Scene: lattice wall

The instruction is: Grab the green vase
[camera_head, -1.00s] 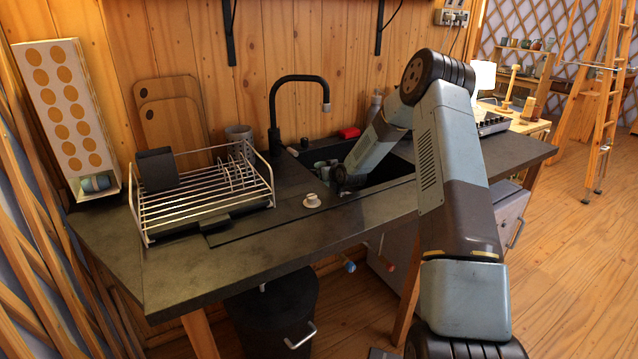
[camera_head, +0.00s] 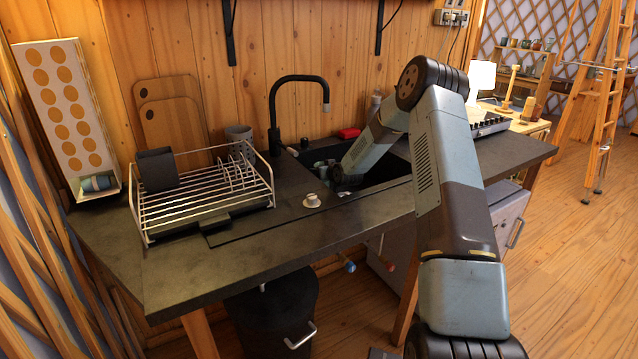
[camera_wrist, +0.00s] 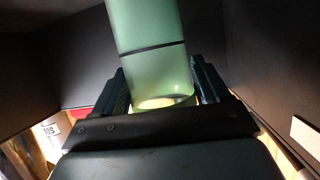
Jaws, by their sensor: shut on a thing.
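The green vase (camera_wrist: 150,50) fills the upper middle of the wrist view, pale green with a dark band around it. My gripper (camera_wrist: 160,92) is shut on it, with a dark finger on each side of its near end. Dark walls surround the vase there. In the head view my arm reaches down into the black sink, and the end of my arm (camera_head: 338,176) is small and dark there. Greenish-grey items (camera_head: 320,167) show beside it in the sink, and I cannot tell which of them is the vase.
A black faucet (camera_head: 274,110) rises behind the sink. A white dish rack (camera_head: 205,195) stands left on the dark counter. A small white cup (camera_head: 311,200) sits at the sink's front edge. A red object (camera_head: 349,133) lies behind the sink. The counter's front left is clear.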

